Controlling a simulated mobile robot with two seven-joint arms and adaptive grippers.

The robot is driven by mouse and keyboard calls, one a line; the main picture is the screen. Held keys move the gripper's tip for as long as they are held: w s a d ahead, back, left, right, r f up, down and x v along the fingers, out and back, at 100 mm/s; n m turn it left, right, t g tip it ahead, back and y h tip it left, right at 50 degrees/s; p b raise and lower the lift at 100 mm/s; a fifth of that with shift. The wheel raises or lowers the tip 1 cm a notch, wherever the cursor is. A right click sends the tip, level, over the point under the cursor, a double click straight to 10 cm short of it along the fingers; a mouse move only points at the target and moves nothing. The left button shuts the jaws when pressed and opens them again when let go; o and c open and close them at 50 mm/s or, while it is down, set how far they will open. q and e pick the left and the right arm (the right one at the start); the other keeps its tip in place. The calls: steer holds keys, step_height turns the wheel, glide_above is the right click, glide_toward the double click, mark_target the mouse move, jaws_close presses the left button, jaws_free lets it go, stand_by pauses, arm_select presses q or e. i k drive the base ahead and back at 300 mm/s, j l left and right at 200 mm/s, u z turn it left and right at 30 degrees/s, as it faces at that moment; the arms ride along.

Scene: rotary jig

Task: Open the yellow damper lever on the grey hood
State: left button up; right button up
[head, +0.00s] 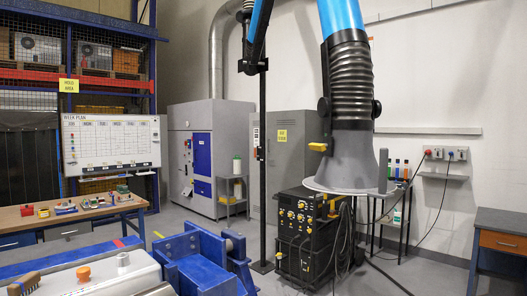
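The grey hood (352,160) hangs at the lower end of a ribbed black hose, under a thick blue arm tube. It flares to a wide round rim at the bottom. The yellow damper lever (318,147) sticks out to the left from the hood's upper left side and looks about level. Neither of my grippers is in view, and nothing touches the lever.
A black machine (305,235) with yellow knobs and cables stands below the hood. A black post (262,150) stands left of it. A blue jig frame (200,262) and a light surface with a brush (24,284) fill the lower left. Open floor (420,275) lies right.

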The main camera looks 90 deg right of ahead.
mark_target(322, 147)
steer(key=i+l+z, duration=0.65)
steer(key=i+z, duration=0.15)
steer(key=i, duration=0.05)
